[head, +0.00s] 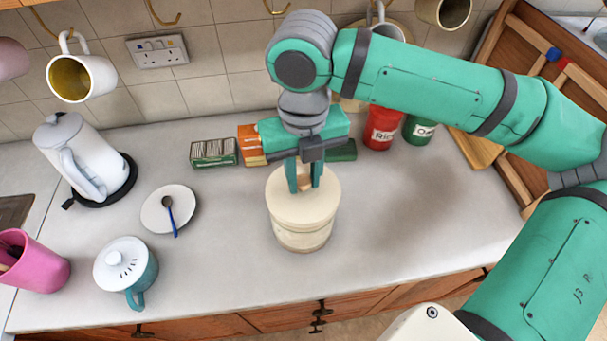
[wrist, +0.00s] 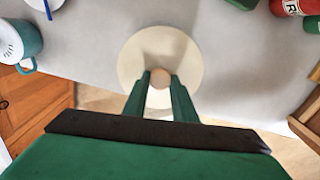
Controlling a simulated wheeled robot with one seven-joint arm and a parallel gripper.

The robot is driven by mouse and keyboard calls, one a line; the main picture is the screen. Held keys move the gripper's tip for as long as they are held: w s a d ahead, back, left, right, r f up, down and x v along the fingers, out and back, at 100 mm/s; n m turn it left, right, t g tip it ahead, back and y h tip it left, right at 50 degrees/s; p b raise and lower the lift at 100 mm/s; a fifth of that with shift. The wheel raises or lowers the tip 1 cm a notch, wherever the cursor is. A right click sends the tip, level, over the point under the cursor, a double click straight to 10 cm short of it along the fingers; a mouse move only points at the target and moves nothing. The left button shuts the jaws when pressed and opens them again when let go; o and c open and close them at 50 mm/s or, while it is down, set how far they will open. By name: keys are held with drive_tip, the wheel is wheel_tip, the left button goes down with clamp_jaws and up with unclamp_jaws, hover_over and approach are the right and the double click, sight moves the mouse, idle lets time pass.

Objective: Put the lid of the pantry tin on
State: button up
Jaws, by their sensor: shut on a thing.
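The pantry tin (head: 302,238) is a cream cylinder standing upright on the grey worktop. Its cream lid (head: 310,208) is at the top of the tin, and I cannot tell whether it is fully seated. My gripper (head: 304,185) points down over the lid and is shut on its small wooden knob. In the wrist view the round lid (wrist: 140,58) fills the middle, with the knob (wrist: 159,98) between the green fingertips (wrist: 160,80). The lid hides the tin's body in that view.
Small boxes (head: 214,152) stand behind the tin, with a red canister (head: 381,128) and a green canister (head: 419,129) to the right. A saucer with a spoon (head: 160,222), a teal lidded mug (head: 127,268) and a kettle (head: 80,155) are left. The right worktop is clear.

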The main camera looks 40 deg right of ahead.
sight(305, 182)
drive_tip(key=shift+f, duration=0.15)
drive_tip(key=o, duration=1)
drive_tip(key=shift+o, duration=0.2)
wheel_tip(305, 182, up, 12)
drive_tip(key=shift+r, duration=0.2)
drive_tip(key=shift+s, duration=0.1)
